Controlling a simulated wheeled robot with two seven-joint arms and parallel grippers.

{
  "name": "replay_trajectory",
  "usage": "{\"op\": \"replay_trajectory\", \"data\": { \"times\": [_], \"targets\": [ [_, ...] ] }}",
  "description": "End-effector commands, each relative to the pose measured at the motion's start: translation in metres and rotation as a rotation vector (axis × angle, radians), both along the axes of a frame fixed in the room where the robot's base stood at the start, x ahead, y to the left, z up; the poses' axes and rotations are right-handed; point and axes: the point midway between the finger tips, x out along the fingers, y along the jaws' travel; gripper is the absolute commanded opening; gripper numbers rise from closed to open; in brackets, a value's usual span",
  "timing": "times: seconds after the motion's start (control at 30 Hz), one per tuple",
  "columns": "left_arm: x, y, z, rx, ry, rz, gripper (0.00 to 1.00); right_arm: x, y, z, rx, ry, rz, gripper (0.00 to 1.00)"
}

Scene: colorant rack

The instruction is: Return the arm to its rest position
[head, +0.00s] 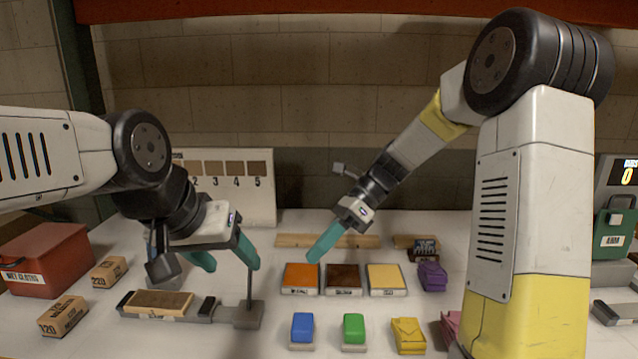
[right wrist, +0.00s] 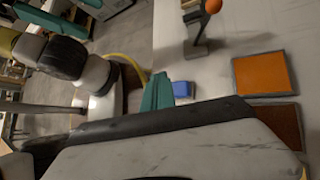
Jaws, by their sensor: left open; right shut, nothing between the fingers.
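My left gripper (head: 234,266) is open in the head view, its two teal fingers apart above the sanding-block-like bar (head: 160,303) and its grey stand (head: 248,314). Nothing shows between its fingers. My right gripper (head: 318,255) is shut and empty, its teal fingers together just above the back edge of the orange colorant tray (head: 300,277). In the right wrist view its teal fingers (right wrist: 158,92) show beside the blue block (right wrist: 183,90). Whether the fingertips touch the orange tray cannot be told.
Brown (head: 343,278) and yellow (head: 386,278) trays stand beside the orange one. Blue (head: 302,326), green (head: 353,328) and yellow (head: 408,334) blocks lie in front. A red box (head: 45,262) stands left, a purple pouch (head: 432,276) right. Bare table lies between the trays and front blocks.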

Motion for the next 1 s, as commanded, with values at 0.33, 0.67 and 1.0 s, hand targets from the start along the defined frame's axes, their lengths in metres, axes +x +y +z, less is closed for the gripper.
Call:
{"op": "replay_trajectory", "data": {
  "times": [0.33,0.67,1.0],
  "targets": [
    [0.0,0.0,0.0,0.0,0.0,0.0,0.59,-0.052,-0.055,0.034,-0.121,-0.648,0.397,0.0],
    [0.0,0.0,0.0,0.0,0.0,0.0,0.59,-0.095,-0.107,0.055,-0.312,-1.163,0.878,0.0],
    [0.0,0.0,0.0,0.0,0.0,0.0,0.59,-0.123,-0.141,0.064,-0.51,-1.456,1.3,0.0]
  ]
}}
